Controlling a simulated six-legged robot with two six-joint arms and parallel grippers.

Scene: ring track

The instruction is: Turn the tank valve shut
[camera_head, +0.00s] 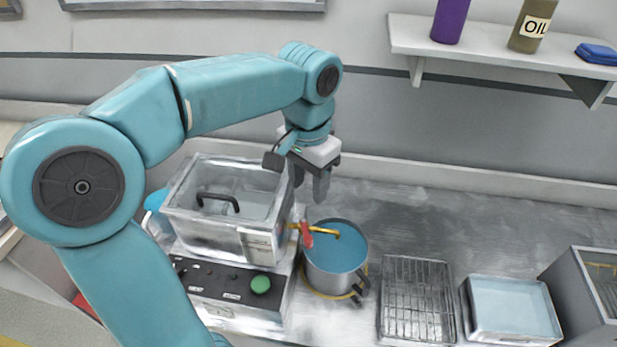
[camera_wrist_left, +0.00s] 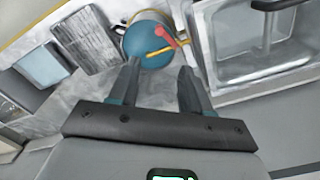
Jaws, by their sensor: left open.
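The tank (camera_head: 235,210) is a clear-sided metal box with a black handle on its lid, at the centre left in the head view. Its valve has a red lever (camera_head: 307,235) and a brass spout (camera_head: 325,231) that reaches over a pot of blue liquid (camera_head: 336,262). In the left wrist view the red lever (camera_wrist_left: 165,37) and brass spout (camera_wrist_left: 159,50) show beyond my fingertips. My left gripper (camera_head: 310,188) is open and empty, above and behind the valve, apart from it. My right gripper is not in view.
The tank stands on a base with a green button (camera_head: 261,284). A wire rack (camera_head: 417,300) and a shallow tray of blue liquid (camera_head: 470,312) lie right of the pot. A grey box (camera_head: 590,290) stands at the far right. The counter behind the rack is clear.

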